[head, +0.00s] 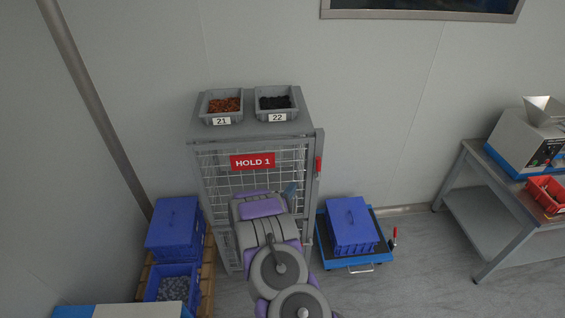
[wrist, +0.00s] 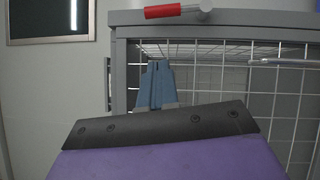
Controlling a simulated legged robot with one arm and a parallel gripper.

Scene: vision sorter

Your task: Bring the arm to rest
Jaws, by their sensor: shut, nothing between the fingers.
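My arm reaches forward in the head view, in front of the grey cage cabinet (head: 316,150) with the red HOLD 1 sign (head: 252,161). My gripper (head: 290,190) is at the cabinet's mesh door, near its right side; most of it is hidden behind my wrist. In the wrist view my gripper (wrist: 155,70) shows as two blue fingers held together, shut and empty. Behind them is the white wire mesh (wrist: 285,100). The red-gripped handle (wrist: 162,11) is above the fingers in the wrist view; in the head view it is on the cabinet's right edge (head: 319,165).
Two grey bins, 21 (head: 209,111) and 22 (head: 264,106), stand on the cabinet. Blue crates (head: 172,230) are stacked at left. A blue lidded crate (head: 350,226) sits on a trolley (head: 329,261) at right. A metal table (head: 503,192) stands far right. Floor between trolley and table is clear.

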